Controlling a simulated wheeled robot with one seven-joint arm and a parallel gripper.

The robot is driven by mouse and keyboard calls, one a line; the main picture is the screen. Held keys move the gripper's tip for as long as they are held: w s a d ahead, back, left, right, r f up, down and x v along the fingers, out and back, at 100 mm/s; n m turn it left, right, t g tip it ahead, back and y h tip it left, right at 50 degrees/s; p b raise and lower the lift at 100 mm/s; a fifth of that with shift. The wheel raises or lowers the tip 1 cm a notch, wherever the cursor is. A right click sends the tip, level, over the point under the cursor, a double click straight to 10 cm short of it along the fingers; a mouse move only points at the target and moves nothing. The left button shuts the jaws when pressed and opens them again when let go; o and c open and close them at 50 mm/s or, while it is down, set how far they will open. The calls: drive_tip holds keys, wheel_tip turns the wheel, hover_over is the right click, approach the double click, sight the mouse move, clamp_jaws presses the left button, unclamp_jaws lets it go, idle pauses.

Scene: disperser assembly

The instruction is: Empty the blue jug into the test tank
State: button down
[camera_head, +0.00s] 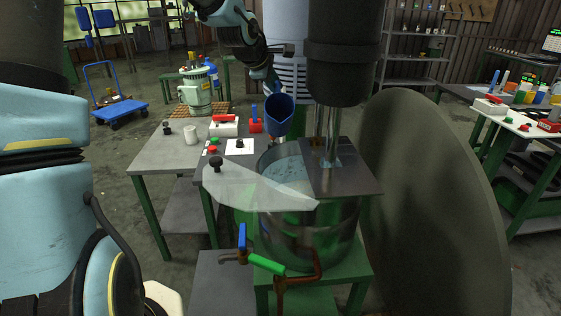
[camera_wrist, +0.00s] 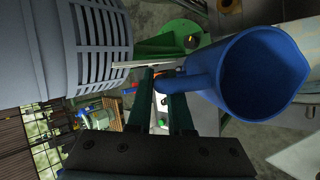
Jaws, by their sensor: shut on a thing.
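The blue jug (camera_head: 279,116) hangs just above and behind the rim of the metal test tank (camera_head: 305,232), tilted with its mouth towards the head camera. My gripper (camera_head: 274,86) is shut on the jug's handle. In the wrist view my gripper (camera_wrist: 166,76) has its fingers at the handle, and the jug (camera_wrist: 208,78) shows its open mouth and a bare blue inner wall. I see no stream leaving it. The tank's open left part shows a grey-blue, speckled surface inside. Its right part lies under a dark plate.
The dark plate (camera_head: 345,178) and the thick column (camera_head: 340,60) stand right of the jug. A large grey disc (camera_head: 432,200) is further right. A clear sheet (camera_head: 262,190) juts left from the tank. Red clamps and a white cup (camera_head: 190,132) sit on the left tables.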

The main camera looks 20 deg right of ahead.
drive_tip(key=shift+w+d+f+g, duration=0.1)
drive_tip(key=shift+w+d+g, duration=0.15)
drive_tip(key=shift+w+g, duration=0.3)
drive_tip(key=shift+w+d+f+n+g+y, duration=0.15)
drive_tip(key=shift+w+d+f+g+y, duration=0.1)
drive_tip(key=shift+w+f+g, duration=0.25)
drive_tip(key=shift+w+d+f+n+g+y, duration=0.15)
drive_tip(key=shift+w+f+g+y, duration=0.1)
drive_tip(key=shift+w+f+g, duration=0.25)
drive_tip(key=shift+w+d+f+n+g+y, duration=0.2)
drive_tip(key=shift+w+f+n+g+y, duration=0.1)
drive_tip(key=shift+w+f+g, duration=0.4)
drive_tip(key=shift+w+d+f+n+g+y, duration=0.15)
drive_tip(key=shift+w+d+f+g+y, duration=0.15)
drive_tip(key=shift+w+f+g, duration=0.4)
drive_tip(key=shift+w+d+f+n+g+y, duration=0.15)
drive_tip(key=shift+w+f+n+g+y, duration=0.15)
drive_tip(key=shift+w+f+g, duration=0.4)
drive_tip(key=shift+s+r+g, duration=0.1)
drive_tip(key=shift+g, duration=0.15)
